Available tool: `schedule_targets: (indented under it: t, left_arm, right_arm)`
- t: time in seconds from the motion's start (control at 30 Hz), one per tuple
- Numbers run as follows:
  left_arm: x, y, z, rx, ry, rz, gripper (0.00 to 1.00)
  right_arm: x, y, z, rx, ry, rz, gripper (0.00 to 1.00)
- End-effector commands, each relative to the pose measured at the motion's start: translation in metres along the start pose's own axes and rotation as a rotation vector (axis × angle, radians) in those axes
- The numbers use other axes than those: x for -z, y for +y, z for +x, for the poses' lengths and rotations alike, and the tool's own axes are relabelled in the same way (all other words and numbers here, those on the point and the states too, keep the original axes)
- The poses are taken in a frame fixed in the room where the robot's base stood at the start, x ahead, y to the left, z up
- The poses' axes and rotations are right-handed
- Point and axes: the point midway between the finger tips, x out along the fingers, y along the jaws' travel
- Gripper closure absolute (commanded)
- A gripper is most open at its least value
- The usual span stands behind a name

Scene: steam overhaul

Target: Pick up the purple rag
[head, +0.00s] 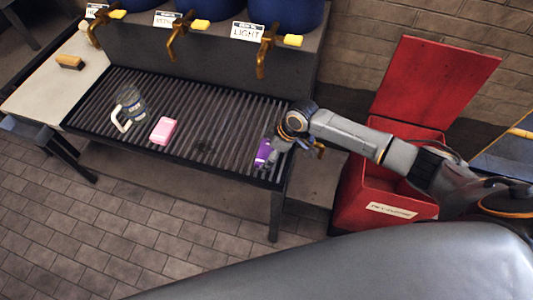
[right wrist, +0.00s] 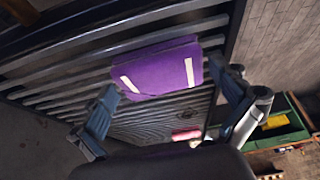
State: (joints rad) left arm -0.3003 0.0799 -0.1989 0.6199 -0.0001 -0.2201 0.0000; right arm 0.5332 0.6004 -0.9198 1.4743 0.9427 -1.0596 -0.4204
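The purple rag (head: 262,153) lies on the slatted grate (head: 200,133) near its right end. In the right wrist view the rag (right wrist: 160,70) is a folded purple cloth with two pale stripes, resting on the dark slats. My right gripper (head: 276,148) is at the rag's right side in the head view and hides part of it. In the right wrist view my right gripper (right wrist: 163,80) is open, with a finger to either side of the rag. I cannot tell whether the fingers touch it. My left gripper is not in view.
A pink block (head: 163,131) and a glass mug (head: 131,107) stand on the grate to the left. Brass taps (head: 264,50) hang over its back edge below blue barrels. A red bin (head: 385,200) with its lid open stands on the right, under my right arm.

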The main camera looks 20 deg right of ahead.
Motion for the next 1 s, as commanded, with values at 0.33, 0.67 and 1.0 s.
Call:
schedule_targets:
  t: [0.33, 0.67, 1.0]
  left_arm:
    - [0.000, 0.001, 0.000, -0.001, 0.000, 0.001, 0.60]
    - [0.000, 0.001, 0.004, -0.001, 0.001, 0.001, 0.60]
    - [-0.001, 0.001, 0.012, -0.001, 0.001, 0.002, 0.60]
  right_arm:
    - [0.000, 0.000, 0.000, 0.000, 0.000, 0.001, 0.43]
    - [0.004, 0.000, -0.009, -0.001, 0.002, 0.000, 0.43]
    - [0.009, -0.027, -0.072, -0.001, 0.001, -0.004, 0.43]
